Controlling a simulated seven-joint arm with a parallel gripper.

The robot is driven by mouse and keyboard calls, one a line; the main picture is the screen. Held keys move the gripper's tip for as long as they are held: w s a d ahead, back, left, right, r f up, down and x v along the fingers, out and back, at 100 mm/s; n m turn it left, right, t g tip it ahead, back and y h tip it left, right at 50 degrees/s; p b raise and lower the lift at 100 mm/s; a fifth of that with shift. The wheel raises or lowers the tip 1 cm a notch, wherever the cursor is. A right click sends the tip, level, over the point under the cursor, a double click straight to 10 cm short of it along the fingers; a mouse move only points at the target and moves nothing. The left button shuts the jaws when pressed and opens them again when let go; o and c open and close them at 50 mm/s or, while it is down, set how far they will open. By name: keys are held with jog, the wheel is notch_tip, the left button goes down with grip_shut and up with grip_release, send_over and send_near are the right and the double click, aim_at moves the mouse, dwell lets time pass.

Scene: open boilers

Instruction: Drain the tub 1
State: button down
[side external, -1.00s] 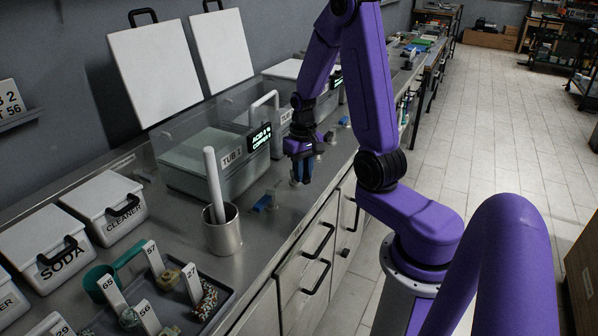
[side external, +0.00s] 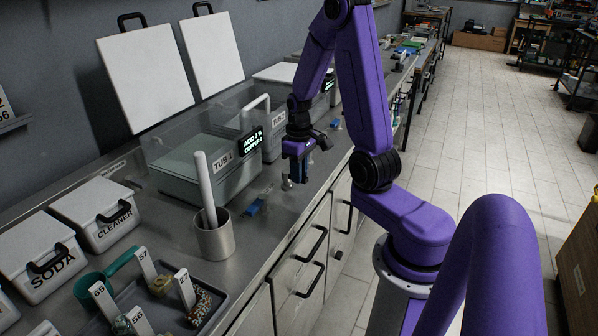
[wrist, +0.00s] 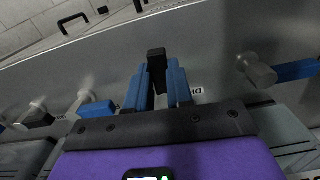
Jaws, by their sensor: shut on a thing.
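Tub 1 (side external: 205,172) is a grey, clear-walled tub on the steel counter, with a "TUB 1" label and a lit display reading acid and copper. My gripper (side external: 297,172) is at the counter's front edge, to the right of the tub. In the wrist view my gripper (wrist: 158,85) has its blue fingers closed on a black handle (wrist: 156,60). A small metal knob (side external: 287,184) shows just below the fingers in the side view. The handle's base is hidden.
A blue-handled valve (side external: 255,207) lies left of my gripper on the counter. A metal cup (side external: 214,238) with a white rod, a cleaner box (side external: 97,215) and a soda box (side external: 42,258) stand further left. More blue-handled valves (wrist: 97,108) show in the wrist view.

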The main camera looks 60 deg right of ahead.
jog(key=c, duration=1)
grip_release()
jog(key=shift+r, duration=0.15)
notch_tip(320, 180, up, 17)
jog(key=shift+a, duration=0.1)
